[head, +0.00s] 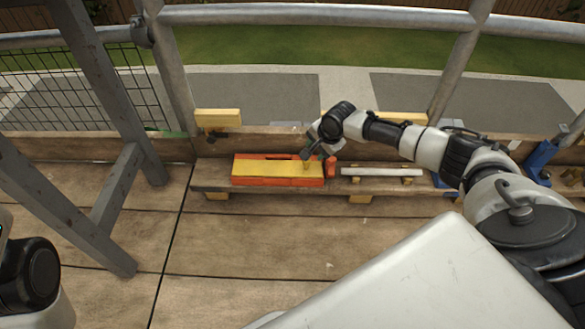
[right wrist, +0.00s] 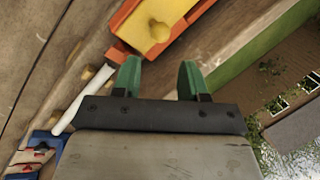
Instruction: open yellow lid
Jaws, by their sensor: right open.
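The yellow lid (head: 275,169) lies flat and closed on an orange-red box (head: 240,181) on the low wooden bench. A round yellow knob (right wrist: 159,31) stands on the lid (right wrist: 133,25) near its right end. My right gripper (head: 308,155) is over the right end of the lid, beside the knob. In the right wrist view the gripper (right wrist: 158,78) is open, its green fingers apart and empty. The knob lies just beyond the fingertips, between their lines, and does not appear touched. My left gripper is not in view; only part of my left arm shows at the lower left.
A white bar (head: 382,172) lies on the bench (head: 225,188) right of the box. A yellow block (head: 218,119) sits on the ledge behind. A blue tool (head: 540,155) stands at the right. Grey scaffold posts (head: 105,80) rise at the left. The front planks are clear.

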